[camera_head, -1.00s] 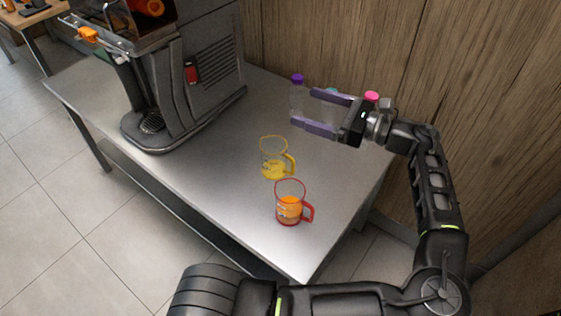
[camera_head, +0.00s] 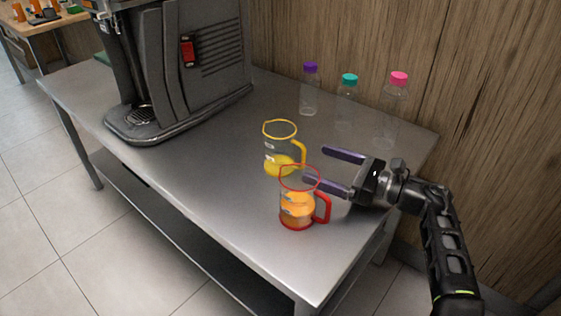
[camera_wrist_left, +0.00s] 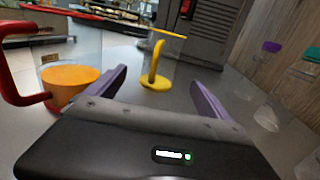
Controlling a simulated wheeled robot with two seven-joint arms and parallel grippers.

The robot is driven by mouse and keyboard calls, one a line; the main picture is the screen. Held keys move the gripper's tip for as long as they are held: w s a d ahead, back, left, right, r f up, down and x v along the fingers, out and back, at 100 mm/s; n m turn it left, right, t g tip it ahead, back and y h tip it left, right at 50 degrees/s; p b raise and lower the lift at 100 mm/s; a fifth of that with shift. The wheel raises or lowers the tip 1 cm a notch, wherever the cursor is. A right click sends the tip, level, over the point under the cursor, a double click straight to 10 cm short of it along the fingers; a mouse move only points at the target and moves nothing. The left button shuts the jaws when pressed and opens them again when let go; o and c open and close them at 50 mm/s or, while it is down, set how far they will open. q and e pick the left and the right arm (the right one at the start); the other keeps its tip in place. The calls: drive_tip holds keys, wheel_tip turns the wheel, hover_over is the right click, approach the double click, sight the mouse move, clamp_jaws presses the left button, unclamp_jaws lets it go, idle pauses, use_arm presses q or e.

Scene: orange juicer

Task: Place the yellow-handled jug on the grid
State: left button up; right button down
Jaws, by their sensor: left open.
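The grid (camera_head: 140,115) is the small drip grate on the juicer's base at the left. My right gripper is out of view.
A red-handled jug (camera_head: 297,211) of orange juice stands close in front of the yellow one, near the lower finger. Bottles with purple (camera_head: 310,67), teal (camera_head: 349,79) and pink (camera_head: 398,78) caps stand along the wall. The grey juicer (camera_head: 190,70) fills the back left. Table between juicer and jugs is clear.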

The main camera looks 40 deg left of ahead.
sight(294, 154)
use_arm(q)
drive_tip(key=shift+b+x, duration=0.3)
drive_tip(key=shift+x, duration=0.9)
drive_tip(key=shift+a, duration=0.15)
drive_tip(key=shift+s+a, duration=0.1)
drive_tip(key=shift+a, duration=0.1)
drive_tip(key=b+x, duration=0.2)
drive_tip(key=x, duration=0.2)
drive_tip(key=shift+a, duration=0.4)
